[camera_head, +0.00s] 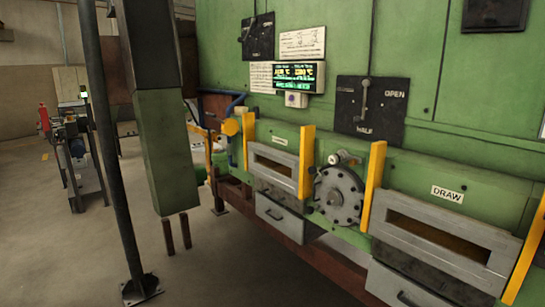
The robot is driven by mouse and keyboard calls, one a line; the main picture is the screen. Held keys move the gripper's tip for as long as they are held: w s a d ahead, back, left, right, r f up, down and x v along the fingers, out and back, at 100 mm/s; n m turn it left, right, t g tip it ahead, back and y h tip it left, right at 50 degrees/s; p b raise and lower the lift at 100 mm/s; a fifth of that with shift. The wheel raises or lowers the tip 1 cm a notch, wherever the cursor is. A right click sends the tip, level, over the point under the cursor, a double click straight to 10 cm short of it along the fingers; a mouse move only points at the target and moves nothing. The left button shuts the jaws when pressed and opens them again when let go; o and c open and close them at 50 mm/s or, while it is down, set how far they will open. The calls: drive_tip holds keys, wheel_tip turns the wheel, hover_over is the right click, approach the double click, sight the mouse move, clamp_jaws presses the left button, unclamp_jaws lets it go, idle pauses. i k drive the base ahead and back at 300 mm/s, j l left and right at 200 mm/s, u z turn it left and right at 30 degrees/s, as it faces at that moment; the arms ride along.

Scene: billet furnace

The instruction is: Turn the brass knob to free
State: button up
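The green furnace front fills the middle and right. No knob marked "free" can be made out. A round yellow, brass-coloured piece (230,127) sticks out at the left end of the furnace front. I cannot tell whether it is the knob. A round grey disc (338,196) with holes and a hub sits between two yellow posts, with a small pale round fitting (345,158) above it. A black plate (370,110) marked "OPEN" and "HALF" carries an upright grey lever (364,99). My gripper is not in view.
A grey slotted door (271,163) and a larger one (440,237) under the "DRAW" label (447,194) flank the disc. Yellow posts (372,187) stick up beside them. A green-ended column (167,150) and a dark pole (108,150) stand left. The floor between (220,265) is mostly clear.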

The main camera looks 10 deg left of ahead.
sight(353, 162)
drive_tip(key=i+j+u, duration=0.25)
drive_tip(key=i+j, duration=1)
drive_tip(key=j, duration=0.15)
